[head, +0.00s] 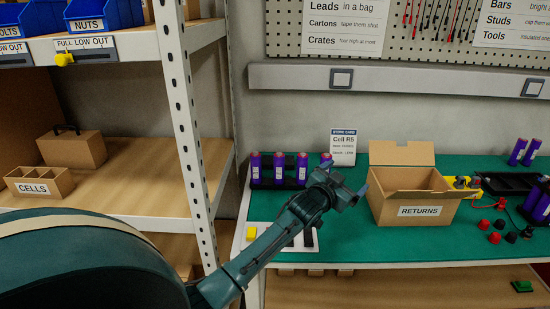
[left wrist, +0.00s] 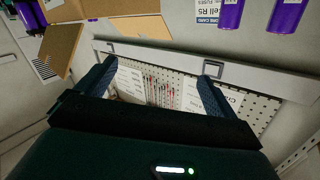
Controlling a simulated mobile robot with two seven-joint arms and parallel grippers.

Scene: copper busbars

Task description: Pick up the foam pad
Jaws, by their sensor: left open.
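I cannot pick out a foam pad for certain in either view. In the head view my left gripper (head: 345,178) is above the green bench mat, between the row of purple cells (head: 279,168) and the RETURNS box (head: 397,196). It is open with nothing between its fingers. In the left wrist view the open fingers (left wrist: 152,85) point at the wall and pegboard. My right gripper does not show.
A shelf rack with a slotted upright (head: 187,130) stands left of the bench, holding the CELLS tray (head: 38,184) and a brown case (head: 72,150). A Cell R5 card (head: 343,148) stands behind. Red and black caps (head: 484,225) lie right of the box. Green mat (head: 345,240) is clear in front.

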